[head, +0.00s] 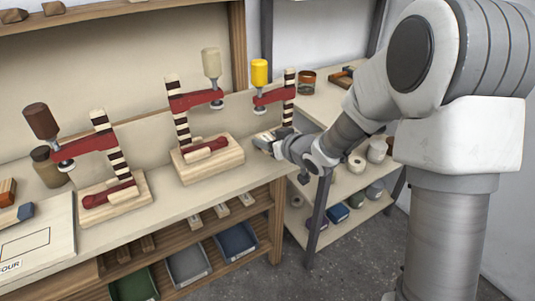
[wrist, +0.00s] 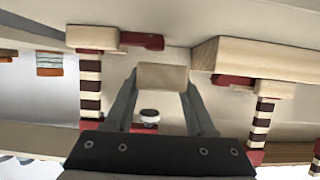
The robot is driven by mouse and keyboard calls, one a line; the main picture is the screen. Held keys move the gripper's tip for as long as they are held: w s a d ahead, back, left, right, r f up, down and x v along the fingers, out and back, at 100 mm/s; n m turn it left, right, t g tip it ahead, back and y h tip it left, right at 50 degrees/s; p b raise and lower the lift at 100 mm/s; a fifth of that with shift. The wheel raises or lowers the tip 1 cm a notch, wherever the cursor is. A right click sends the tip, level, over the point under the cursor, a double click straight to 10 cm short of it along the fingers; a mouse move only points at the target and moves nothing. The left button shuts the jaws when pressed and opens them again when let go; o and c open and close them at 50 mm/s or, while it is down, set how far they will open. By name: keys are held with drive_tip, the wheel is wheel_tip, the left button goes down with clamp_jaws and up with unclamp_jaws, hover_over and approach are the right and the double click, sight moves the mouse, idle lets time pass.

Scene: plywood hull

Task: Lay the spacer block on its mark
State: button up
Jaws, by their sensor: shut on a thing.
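My gripper (head: 272,142) is at the right part of the bench, in front of the clamp with the yellow handle (head: 260,72). In the wrist view its two fingers are shut on a pale wooden block (wrist: 162,77), which looks like the spacer block. In the head view the block is mostly hidden by the gripper. A black rectangle outline (head: 25,243) is drawn on a white board (head: 58,226) at the bench's left front, far from my gripper. It is bare inside. The picture's edge cuts off the board and its lettering.
Clamps with a brown handle (head: 41,121) and a cream handle (head: 211,62) stand on wooden bases between my gripper and the board. A blue block (head: 25,211) lies at the board's back edge. A dark jar (head: 48,166) stands behind. Bare bench front runs before the clamps.

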sight(267, 158)
drive_tip(key=shift+f+b, duration=0.65)
drive_tip(key=shift+f, duration=1.3)
drive_tip(key=shift+f, duration=0.1)
drive_tip(key=shift+f, duration=0.15)
drive_tip(key=o, duration=1.3)
